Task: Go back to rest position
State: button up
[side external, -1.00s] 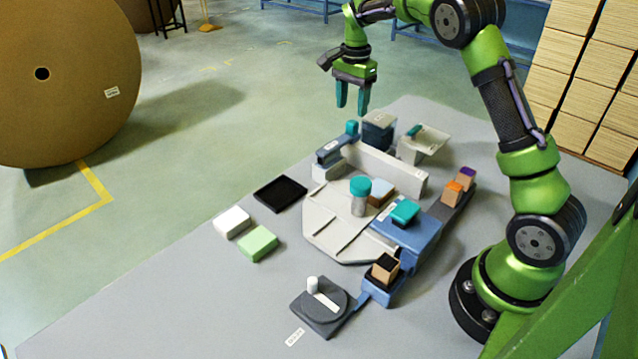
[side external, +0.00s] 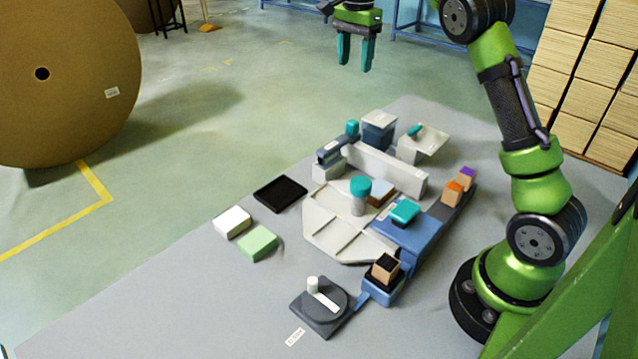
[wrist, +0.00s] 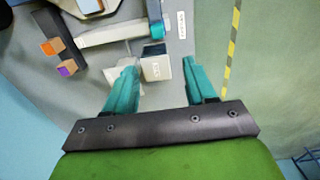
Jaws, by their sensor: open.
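My gripper (side external: 356,54) is at the top of the side external view, raised high above the far end of the grey table (side external: 130,310). Its two teal fingers point down and stand apart, with nothing between them. In the wrist view my gripper (wrist: 161,88) also shows open and empty. Far below the fingers in that view lies a grey box with a pale top (wrist: 156,69). The upper part of my wrist is cut off by the top edge of the side external view.
On the table stand a beige tray station (side external: 325,222) with a teal-capped jar (side external: 360,196), a blue station (side external: 410,233), a black tray (side external: 280,193), a white block (side external: 232,222), a green block (side external: 257,243) and a dark turntable (side external: 322,308). Free air surrounds my gripper.

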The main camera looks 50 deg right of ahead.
jog(key=s+a+f+n+t+y, duration=0.1)
jog(key=s+a+n+t+y, duration=0.1)
jog(key=s+a+n+t, duration=0.5)
jog(key=s+a+n, duration=0.6)
jog(key=s+a, duration=0.6)
jog(key=s, duration=0.5)
jog(key=shift+a+f+n, duration=0.3)
jog(key=shift+a+n, duration=0.1)
